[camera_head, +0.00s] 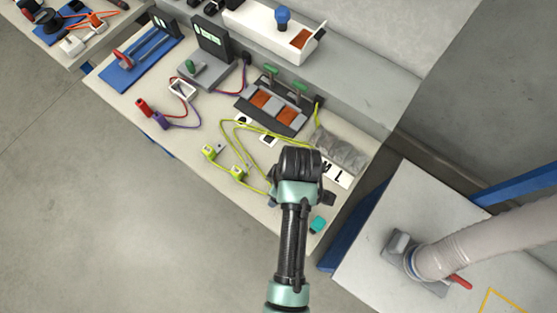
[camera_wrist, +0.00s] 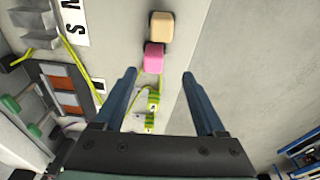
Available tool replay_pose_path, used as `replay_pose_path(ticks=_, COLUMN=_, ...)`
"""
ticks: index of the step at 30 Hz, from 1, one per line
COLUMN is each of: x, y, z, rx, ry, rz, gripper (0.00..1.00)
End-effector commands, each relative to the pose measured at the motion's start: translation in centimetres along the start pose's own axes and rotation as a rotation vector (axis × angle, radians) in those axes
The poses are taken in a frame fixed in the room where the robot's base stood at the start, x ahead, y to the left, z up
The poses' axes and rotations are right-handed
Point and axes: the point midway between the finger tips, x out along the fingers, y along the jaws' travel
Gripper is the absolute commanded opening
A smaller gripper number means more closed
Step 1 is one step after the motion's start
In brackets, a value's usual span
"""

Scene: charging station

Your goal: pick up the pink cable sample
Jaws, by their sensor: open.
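The pink cable sample (camera_wrist: 154,57) is a small rounded pink block with a dark end, lying on the pale bench top in the wrist view. My gripper (camera_wrist: 159,73) is open, its two blue fingers spread on either side of the view. The pink sample shows between and slightly beyond the fingertips, nearer the left one; nothing is held. In the head view my arm covers part of the bench, and I cannot make out the pink sample there.
A similar beige block (camera_wrist: 160,26) lies close beyond the pink one. Yellow-green cables with connectors (camera_head: 237,171) lie left of my arm. A grey pouch (camera_head: 340,151) and a lettered white strip (camera_head: 337,175) are near it. A teal piece (camera_head: 317,224) lies near the bench edge.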

Motion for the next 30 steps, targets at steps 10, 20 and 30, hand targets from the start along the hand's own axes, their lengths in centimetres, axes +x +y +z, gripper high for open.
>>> replay_pose_path(ticks=10, x=2.3, y=0.3, z=-0.1, rx=-0.001, ry=0.001, rz=0.002, gripper=0.72)
replay_pose_path(ticks=20, x=6.1, y=0.8, z=0.0, rx=0.0, ry=0.0, rz=0.001, gripper=0.72)
replay_pose_path(ticks=30, x=6.9, y=0.9, z=0.0, rx=-0.001, ry=0.001, rz=0.004, gripper=0.72)
